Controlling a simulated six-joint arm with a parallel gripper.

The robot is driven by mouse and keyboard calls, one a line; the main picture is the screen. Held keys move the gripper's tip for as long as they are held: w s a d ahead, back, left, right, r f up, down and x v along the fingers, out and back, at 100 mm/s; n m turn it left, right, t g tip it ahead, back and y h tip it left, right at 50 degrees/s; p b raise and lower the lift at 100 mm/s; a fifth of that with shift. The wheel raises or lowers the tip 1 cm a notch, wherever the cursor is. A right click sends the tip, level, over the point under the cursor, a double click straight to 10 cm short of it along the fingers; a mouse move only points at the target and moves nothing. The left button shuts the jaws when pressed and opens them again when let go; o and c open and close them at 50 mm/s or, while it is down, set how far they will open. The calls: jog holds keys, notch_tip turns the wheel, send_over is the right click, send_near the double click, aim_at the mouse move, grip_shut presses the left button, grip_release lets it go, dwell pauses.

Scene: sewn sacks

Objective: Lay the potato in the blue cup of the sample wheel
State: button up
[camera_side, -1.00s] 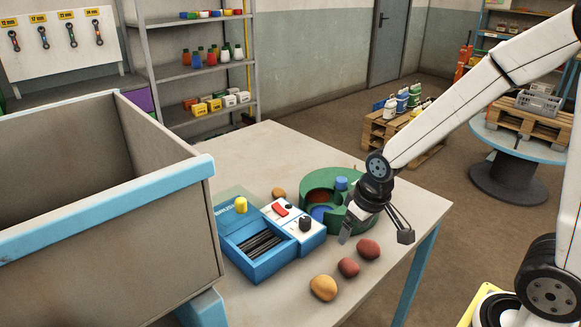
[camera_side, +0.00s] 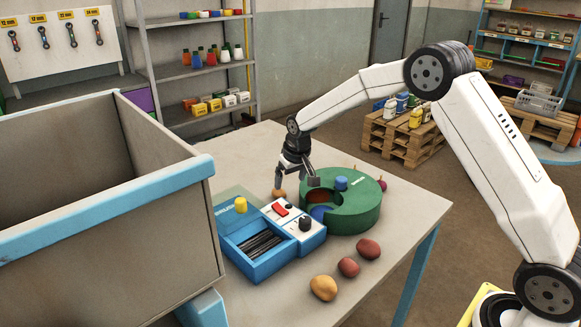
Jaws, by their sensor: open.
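A tan, potato-like lump (camera_side: 323,288) lies at the table's front. A smaller orange-brown lump (camera_side: 279,194) lies left of the wheel, partly hidden; I cannot tell which is the potato. My gripper (camera_side: 295,181) is open and points down at the wheel's back left, its left finger just above the smaller lump. No object shows between the fingers.
Two reddish lumps (camera_side: 348,267) (camera_side: 369,249) lie in front of the wheel. Small dark red things (camera_side: 382,184) lie behind it. A blue box with dark slats (camera_side: 262,245) and a switch unit (camera_side: 292,225) stand left. A large blue-rimmed bin (camera_side: 150,200) blocks the left side.

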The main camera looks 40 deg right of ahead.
send_over(279, 194)
jog(key=s, duration=0.2)
jog(key=shift+x, duration=1)
jog(key=shift+d+f, duration=0.1)
jog(key=shift+x, duration=1.2)
jog(key=shift+f, duration=0.1)
jog(key=shift+x, duration=2.5)
jog(key=shift+w+d, duration=0.1)
jog(key=shift+w, duration=0.1)
grip_shut()
jog(key=shift+r, duration=0.25)
